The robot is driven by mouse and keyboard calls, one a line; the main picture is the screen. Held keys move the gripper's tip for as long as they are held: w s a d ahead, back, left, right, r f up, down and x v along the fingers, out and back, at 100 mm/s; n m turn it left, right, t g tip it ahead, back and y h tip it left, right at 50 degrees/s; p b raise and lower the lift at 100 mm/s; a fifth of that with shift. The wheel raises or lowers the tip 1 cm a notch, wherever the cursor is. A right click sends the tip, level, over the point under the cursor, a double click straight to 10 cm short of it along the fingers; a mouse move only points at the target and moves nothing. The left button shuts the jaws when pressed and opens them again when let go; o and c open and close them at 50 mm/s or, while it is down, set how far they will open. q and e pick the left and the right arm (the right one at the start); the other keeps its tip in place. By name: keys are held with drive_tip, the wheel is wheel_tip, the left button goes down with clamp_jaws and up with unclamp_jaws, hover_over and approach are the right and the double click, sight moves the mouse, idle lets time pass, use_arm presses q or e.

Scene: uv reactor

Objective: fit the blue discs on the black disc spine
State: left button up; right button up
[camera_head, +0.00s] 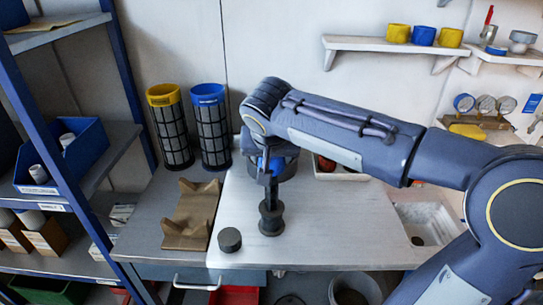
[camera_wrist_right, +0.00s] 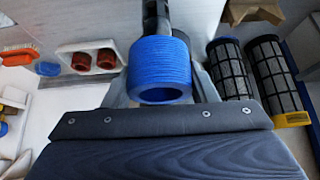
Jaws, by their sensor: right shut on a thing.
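The black disc spine (camera_head: 271,219) stands upright on the table with a wide foot. My right gripper (camera_head: 268,178) is above it, mostly hidden by its own arm. A little blue (camera_head: 277,164) shows at the gripper. In the right wrist view a ribbed blue disc stack (camera_wrist_right: 158,62) with an open hole sits between the fingers of my right gripper, which is shut on it. A dark post (camera_wrist_right: 156,16) shows behind the stack. I cannot tell whether the stack is around the spine. My left gripper is not in view.
A short black cylinder (camera_head: 229,239) lies left of the spine. A brown cradle (camera_head: 191,214) is further left. Two mesh cartridges, yellow-topped (camera_head: 171,130) and blue-topped (camera_head: 211,130), stand at the back. A white tray (camera_head: 340,173) is behind right. The table front is mostly clear.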

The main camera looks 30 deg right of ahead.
sight(271, 188)
drive_tip(key=shift+f, duration=0.15)
drive_tip(key=shift+f+b, duration=4.65)
drive_tip(key=shift+f, duration=0.4)
drive_tip(key=o, duration=1)
drive_tip(key=shift+o, duration=0.2)
drive_tip(key=p+v, duration=0.1)
drive_tip(key=v, duration=0.7)
drive_tip(key=shift+p, duration=0.3)
drive_tip(key=shift+f, duration=0.1)
